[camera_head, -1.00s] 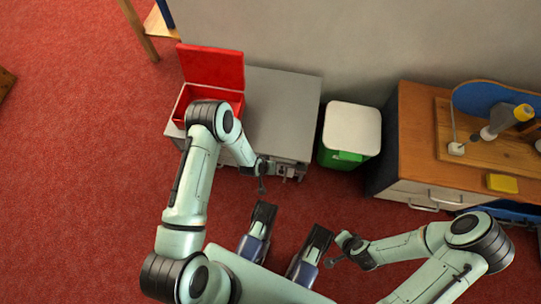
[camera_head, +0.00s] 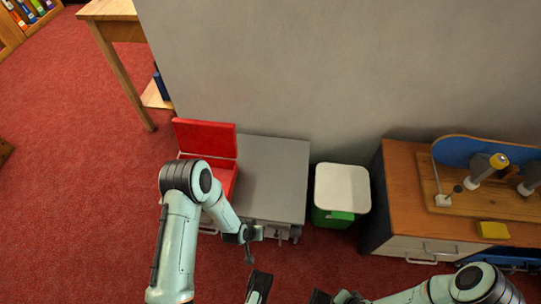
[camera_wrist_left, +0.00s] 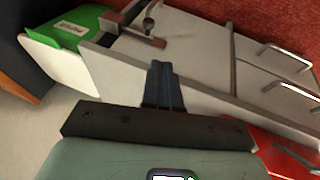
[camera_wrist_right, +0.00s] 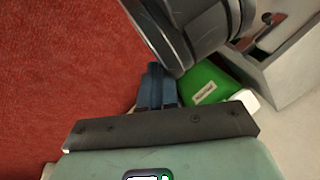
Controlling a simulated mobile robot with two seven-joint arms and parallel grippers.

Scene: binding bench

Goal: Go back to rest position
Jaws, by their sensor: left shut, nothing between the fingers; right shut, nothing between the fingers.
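My left gripper (camera_head: 249,255) hangs just in front of the front edge of the low grey cabinet, with my pale green forearm bent above it. Its dark fingers show closed and empty in the left wrist view (camera_wrist_left: 163,88). My right gripper is at the bottom edge of the head view, mostly cut off there. In the right wrist view its dark fingers (camera_wrist_right: 156,88) are closed with nothing between them. A dark round part of my own body fills the upper middle of that view, close by the fingers.
The low grey cabinet (camera_head: 275,180) bears an open red box (camera_head: 207,138). Right of it stands a green bin with a white lid (camera_head: 342,187). Red carpet (camera_head: 80,210) is clear at the left.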

